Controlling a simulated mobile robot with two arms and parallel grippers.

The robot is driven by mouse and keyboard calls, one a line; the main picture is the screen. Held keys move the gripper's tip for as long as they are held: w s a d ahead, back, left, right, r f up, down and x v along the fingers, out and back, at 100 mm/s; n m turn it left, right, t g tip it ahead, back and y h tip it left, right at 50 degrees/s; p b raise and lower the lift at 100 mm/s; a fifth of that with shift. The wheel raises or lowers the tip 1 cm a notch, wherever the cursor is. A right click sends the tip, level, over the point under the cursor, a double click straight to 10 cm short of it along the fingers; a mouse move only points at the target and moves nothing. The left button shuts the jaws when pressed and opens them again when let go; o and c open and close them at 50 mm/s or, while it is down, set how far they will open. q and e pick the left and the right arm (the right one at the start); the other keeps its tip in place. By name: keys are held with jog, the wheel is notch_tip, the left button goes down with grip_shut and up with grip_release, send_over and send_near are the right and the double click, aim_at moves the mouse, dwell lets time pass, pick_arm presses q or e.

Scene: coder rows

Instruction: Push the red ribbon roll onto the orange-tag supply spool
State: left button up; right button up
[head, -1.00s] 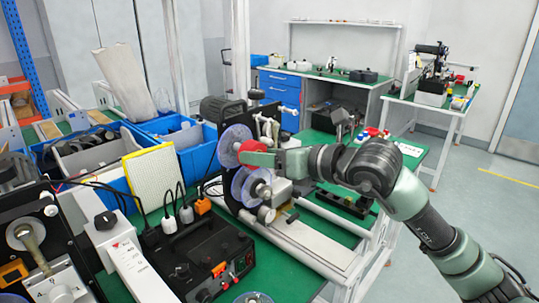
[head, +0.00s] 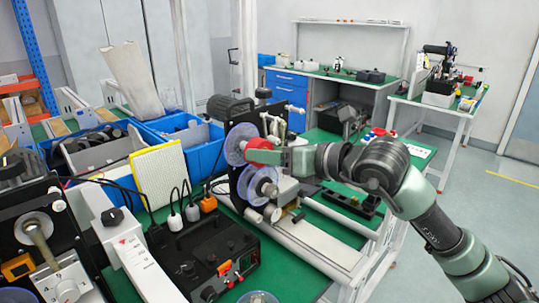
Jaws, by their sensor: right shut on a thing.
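The red ribbon roll (head: 262,152) is at the upper part of the black coder machine in the middle of the head view. My right gripper (head: 273,154) is shut on it, its arm coming in from the right. The roll is close against the right side of the upper clear disc (head: 236,143), which looks like the supply spool. I cannot tell whether the roll is around the spindle or only in front of it. No orange tag can be made out on this spool. A second clear-disc spool (head: 255,187) is below. My left gripper is not in view.
A black control box (head: 205,255) stands on the green bench in front, with an orange item (head: 208,203) and cables behind it. Blue bins (head: 197,147) and a yellow filter panel (head: 158,176) are to the left. A white rail (head: 315,243) runs along the bench's right side.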

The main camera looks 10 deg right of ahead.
jog(key=shift+b, duration=0.5)
dwell(0.8)
jog(key=shift+r+x, duration=0.2)
jog(key=shift+x, duration=0.65)
jog(key=shift+r+x, duration=0.2)
jog(key=shift+x, duration=0.65)
jog(key=shift+w+r, duration=0.1)
jog(key=shift+w, duration=0.05)
jog(key=o, duration=1.2)
jog(key=shift+o, duration=0.7)
jog(key=shift+w+a, duration=0.1)
jog(key=shift+w, duration=0.05)
